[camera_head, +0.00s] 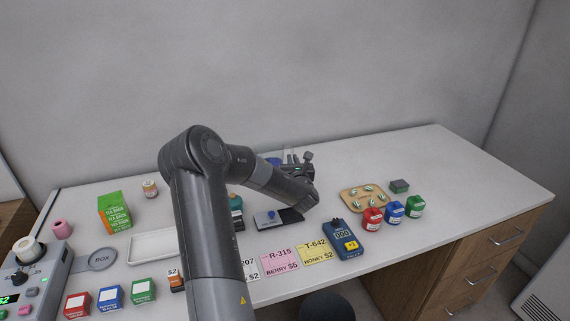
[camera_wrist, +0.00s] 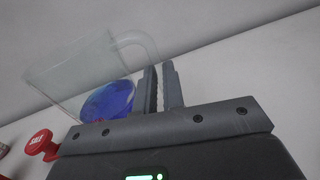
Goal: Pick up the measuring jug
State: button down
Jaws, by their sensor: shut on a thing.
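The measuring jug (camera_wrist: 72,76) is a clear, see-through vessel with a looped handle (camera_wrist: 135,42). It appears tilted in the wrist view, in front of my gripper and to the left of the fingers. My gripper (camera_wrist: 163,88) has its fingers close together at the jug's handle, shut on it. In the head view my gripper (camera_head: 296,164) is over the back of the counter, and my arm hides most of the jug.
A wooden board (camera_head: 351,203) with small items, coloured jars (camera_head: 395,212) and a blue meter (camera_head: 340,239) lie right of my arm. A white tray (camera_head: 153,247) lies left. The counter's far right is clear.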

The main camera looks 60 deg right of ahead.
jog(key=s+r, duration=0.4)
jog(key=s, duration=0.2)
jog(key=shift+s+a, duration=0.2)
jog(key=shift+s, duration=0.1)
jog(key=shift+r, duration=0.1)
